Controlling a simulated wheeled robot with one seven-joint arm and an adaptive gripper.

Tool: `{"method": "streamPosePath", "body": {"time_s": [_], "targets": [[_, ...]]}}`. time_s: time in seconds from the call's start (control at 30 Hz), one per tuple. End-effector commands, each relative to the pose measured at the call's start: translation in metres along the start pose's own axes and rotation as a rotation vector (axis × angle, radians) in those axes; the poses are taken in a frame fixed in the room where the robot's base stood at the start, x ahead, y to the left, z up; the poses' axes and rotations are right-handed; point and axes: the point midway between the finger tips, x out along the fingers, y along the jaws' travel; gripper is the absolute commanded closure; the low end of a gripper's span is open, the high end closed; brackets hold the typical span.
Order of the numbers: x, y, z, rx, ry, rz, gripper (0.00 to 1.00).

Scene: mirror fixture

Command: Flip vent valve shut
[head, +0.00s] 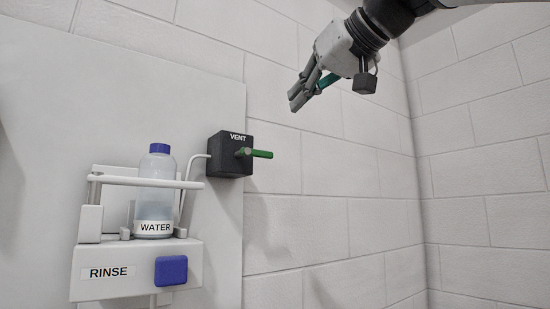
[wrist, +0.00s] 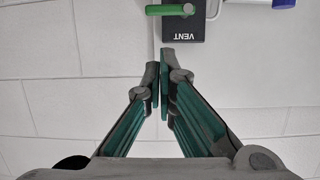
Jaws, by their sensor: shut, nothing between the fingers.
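The vent valve is a dark box (head: 230,158) labelled VENT on the wall panel in the head view. Its green lever (head: 259,153) points sideways to the right from a grey pivot. In the wrist view the box (wrist: 205,27) and green lever (wrist: 168,10) show upside down at the top edge, partly cut off. My gripper (head: 296,101) is up and to the right of the valve in the head view, apart from it. Its fingers (wrist: 160,72) are shut with nothing between them, and they point toward the box in the wrist view.
A thin pale tube (head: 187,180) runs beside the box. The block wall (head: 330,215) right of the valve is bare.

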Motion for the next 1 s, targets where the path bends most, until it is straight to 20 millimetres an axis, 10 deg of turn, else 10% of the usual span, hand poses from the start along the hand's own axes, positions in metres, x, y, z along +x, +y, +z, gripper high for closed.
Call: {"method": "streamPosePath", "body": {"time_s": [0.63,1.0], "targets": [[-0.001,-0.007,-0.021,-0.03,0.04,-0.024,1.0],[0.058,-0.01,-0.024,-0.029,0.037,-0.026,1.0]]}}
